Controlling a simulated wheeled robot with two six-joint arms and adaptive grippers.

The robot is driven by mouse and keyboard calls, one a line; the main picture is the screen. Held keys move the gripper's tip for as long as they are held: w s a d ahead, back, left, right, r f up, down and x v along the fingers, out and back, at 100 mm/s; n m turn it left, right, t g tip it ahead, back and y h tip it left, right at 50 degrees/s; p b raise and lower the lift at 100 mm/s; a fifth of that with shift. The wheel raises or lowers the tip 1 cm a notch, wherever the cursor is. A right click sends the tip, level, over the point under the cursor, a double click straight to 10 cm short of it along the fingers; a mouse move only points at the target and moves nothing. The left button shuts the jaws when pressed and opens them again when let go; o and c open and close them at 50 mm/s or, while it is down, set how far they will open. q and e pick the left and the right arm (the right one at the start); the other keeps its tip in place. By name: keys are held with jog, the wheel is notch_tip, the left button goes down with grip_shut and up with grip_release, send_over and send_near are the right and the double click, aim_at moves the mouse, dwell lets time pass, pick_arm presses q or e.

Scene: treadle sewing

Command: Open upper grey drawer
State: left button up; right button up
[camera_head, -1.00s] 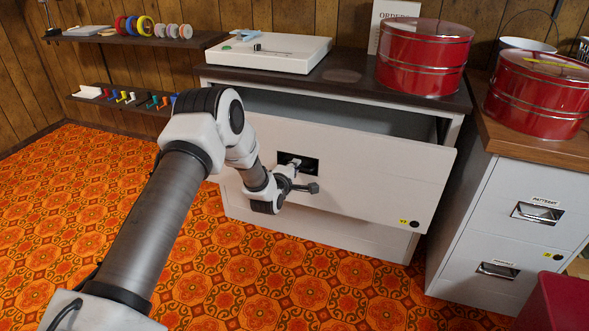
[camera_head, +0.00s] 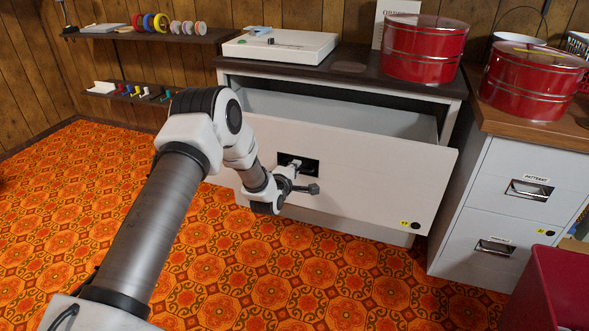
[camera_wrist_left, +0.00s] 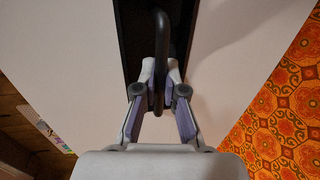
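The upper grey drawer (camera_head: 375,180) of the wide cabinet stands pulled out, and its hollow inside (camera_head: 330,112) shows behind the front panel. Its dark handle (camera_wrist_left: 161,40) sits in a black recess in the middle of the front. My left gripper (camera_head: 295,165) is at this recess. In the left wrist view my left gripper (camera_wrist_left: 160,75) has its fingers on both sides of the handle bar, closed in on it. My right gripper is not in view.
The cabinet's dark top (camera_head: 350,68) carries a white flat device (camera_head: 280,47) and a red round tin (camera_head: 425,50). A smaller filing cabinet (camera_head: 505,205) stands at the right, with a dark red box (camera_head: 550,290) in front. Patterned orange floor (camera_head: 240,260) lies clear before the drawer.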

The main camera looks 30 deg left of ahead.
pick_arm(q)
jog(key=shift+o, duration=0.7)
jog(key=v, duration=1.2)
